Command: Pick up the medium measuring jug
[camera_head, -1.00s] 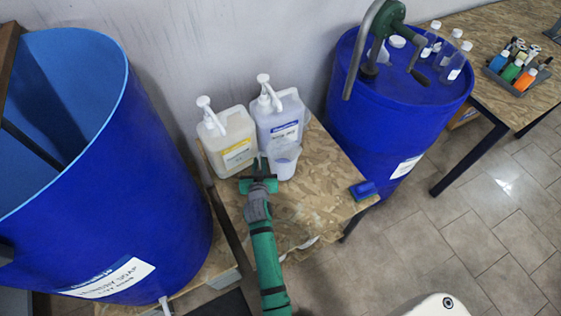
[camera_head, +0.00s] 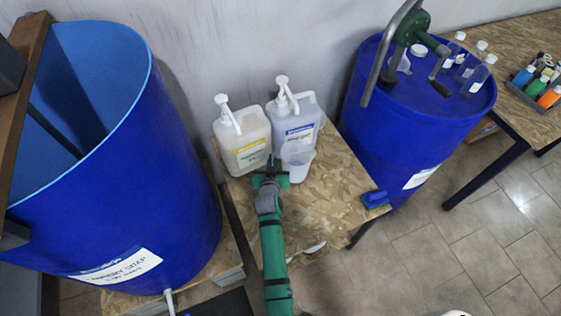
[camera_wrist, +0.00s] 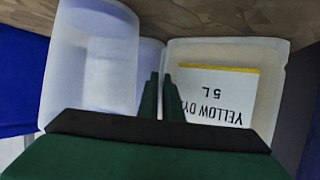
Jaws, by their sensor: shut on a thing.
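The measuring jug (camera_head: 298,163) is a clear, pale plastic cup, upright in front of the white-blue pump bottle on the wooden table. It fills the left of the wrist view (camera_wrist: 90,60). My gripper (camera_head: 270,170) is just left of the jug, low over the table. In the wrist view its two dark green fingers (camera_wrist: 161,98) are close together at the jug's right side, shut on the jug. The part between the fingers, probably the handle, is hard to make out. I cannot tell whether the jug's base touches the table.
A yellow-labelled pump bottle (camera_head: 242,140) and a blue-labelled one (camera_head: 294,115) stand close behind my gripper. Large blue drums stand to the left (camera_head: 130,170) and right (camera_head: 400,130). A blue item (camera_head: 375,199) lies at the table's right edge. Bare tabletop (camera_head: 330,200) lies right of my arm.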

